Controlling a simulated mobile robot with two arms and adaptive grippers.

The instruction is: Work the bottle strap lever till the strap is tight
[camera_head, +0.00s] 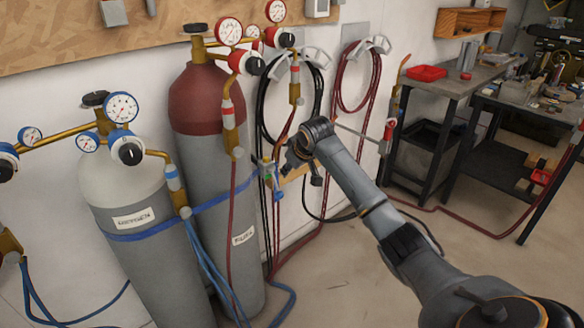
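A blue strap (140,235) runs around the grey bottle (120,185) and the red-topped bottle (207,100). At its right end, beside the red-topped bottle, is a small blue and green buckle (268,177), which seems to be the strap's ratchet. Its lever is too small to make out clearly. My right gripper (301,174) hangs just right of the buckle, pointing down. Its dark fingers look spread apart, with nothing seen between them. I cannot tell whether it touches the lever. My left gripper is not in view.
Gauges and regulators (123,107) sit on the bottles. Blue hoses (205,265) and red hoses (361,85) hang near the wall and trail on the floor. Dark workbenches (440,90) stand at the right. Open floor (440,225) lies in front of them.

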